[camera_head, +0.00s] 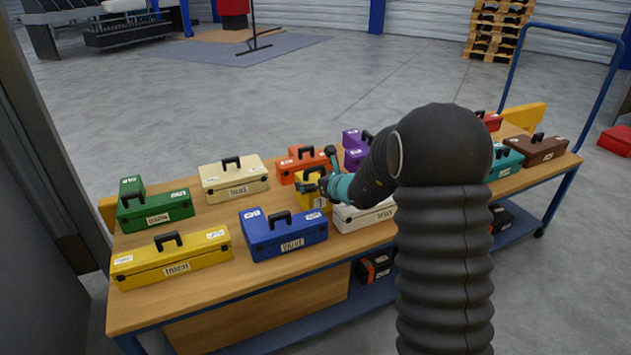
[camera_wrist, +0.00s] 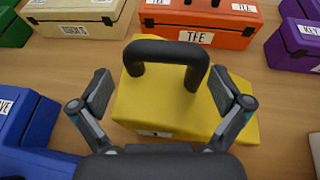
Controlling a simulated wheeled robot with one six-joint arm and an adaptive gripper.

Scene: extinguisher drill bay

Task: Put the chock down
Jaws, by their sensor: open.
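The yellow chock (camera_wrist: 160,105), a yellow block with a black arched handle, appears to rest on the wooden table top, with a lower yellow part to its right. In the head view the chock (camera_head: 312,200) stands among toolboxes, partly covered by my arm. My gripper (camera_wrist: 164,92) is open, with one finger on each side of the chock's handle and the fingertips apart from it in the picture. In the head view my gripper (camera_head: 318,178) is right at the chock. Whether the fingers touch the chock's body is unclear.
Close around stand a blue toolbox (camera_head: 285,238), a cream toolbox (camera_head: 235,182), an orange toolbox (camera_head: 300,165), a purple toolbox (camera_head: 354,157) and a white toolbox (camera_head: 362,220). A long yellow toolbox (camera_head: 172,263) and a green one (camera_head: 155,209) stand left. Bare wooden table top (camera_head: 215,220) shows between them.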

